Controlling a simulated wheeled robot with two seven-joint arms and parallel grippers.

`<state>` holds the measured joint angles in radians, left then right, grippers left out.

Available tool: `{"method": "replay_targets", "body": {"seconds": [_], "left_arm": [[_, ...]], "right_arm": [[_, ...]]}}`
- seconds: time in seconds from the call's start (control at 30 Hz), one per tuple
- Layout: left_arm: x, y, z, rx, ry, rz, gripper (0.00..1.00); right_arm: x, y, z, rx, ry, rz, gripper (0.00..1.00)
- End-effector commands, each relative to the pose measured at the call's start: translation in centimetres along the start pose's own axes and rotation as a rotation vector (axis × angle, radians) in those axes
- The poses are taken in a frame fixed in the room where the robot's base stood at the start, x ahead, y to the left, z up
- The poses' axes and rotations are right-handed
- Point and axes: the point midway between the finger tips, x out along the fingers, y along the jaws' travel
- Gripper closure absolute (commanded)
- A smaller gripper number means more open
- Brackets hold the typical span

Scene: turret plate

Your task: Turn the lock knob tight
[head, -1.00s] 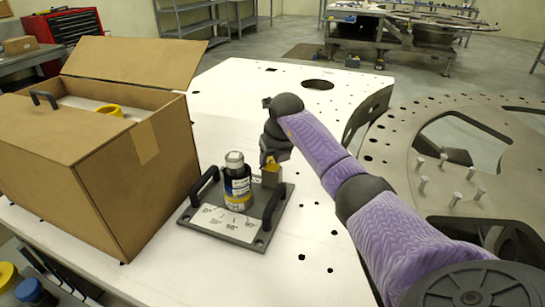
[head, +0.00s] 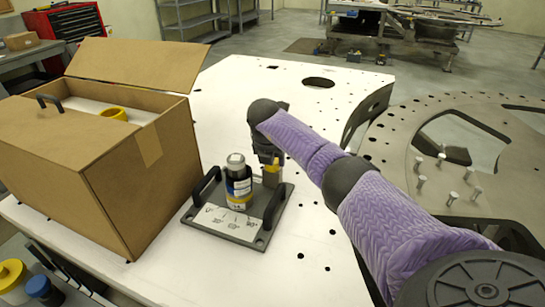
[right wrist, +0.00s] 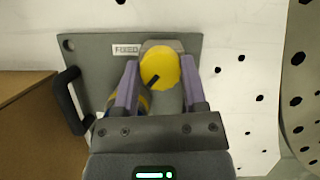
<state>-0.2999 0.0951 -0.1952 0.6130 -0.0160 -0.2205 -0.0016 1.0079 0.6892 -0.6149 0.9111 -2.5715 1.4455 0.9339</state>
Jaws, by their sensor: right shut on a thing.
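The yellow lock knob (right wrist: 160,68) has a dark mark on its face and sits on a grey mount on the turret plate (right wrist: 95,55). My right gripper (right wrist: 160,75) has one finger on each side of the knob and is shut on it. In the head view my right gripper (head: 270,160) is at the back right of the plate (head: 225,226), and mostly hides the knob. My left gripper is not in view.
The plate has two black handles (head: 206,187) (head: 274,206) and an angle scale (head: 230,221). It lies on a white table (head: 225,100). An open cardboard box (head: 150,190) stands close on the left. A perforated metal disc (head: 400,170) is at the right.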

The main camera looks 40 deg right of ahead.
Motion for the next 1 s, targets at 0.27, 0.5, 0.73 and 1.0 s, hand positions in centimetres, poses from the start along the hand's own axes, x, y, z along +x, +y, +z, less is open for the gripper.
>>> {"method": "replay_targets", "body": {"seconds": [0.27,0.5,0.73,1.0], "left_arm": [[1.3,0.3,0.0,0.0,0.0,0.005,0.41],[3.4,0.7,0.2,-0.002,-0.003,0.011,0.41],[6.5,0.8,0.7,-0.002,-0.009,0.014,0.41],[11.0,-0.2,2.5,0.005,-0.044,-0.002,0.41]], "right_arm": [[0.2,0.2,0.0,0.241,-0.002,-0.1,1.0],[0.5,0.2,-0.1,0.441,-0.002,-0.182,1.0],[0.7,0.4,-0.1,0.59,-0.002,-0.244,1.0],[0.9,0.5,-0.2,0.686,-0.002,-0.288,1.0]]}}
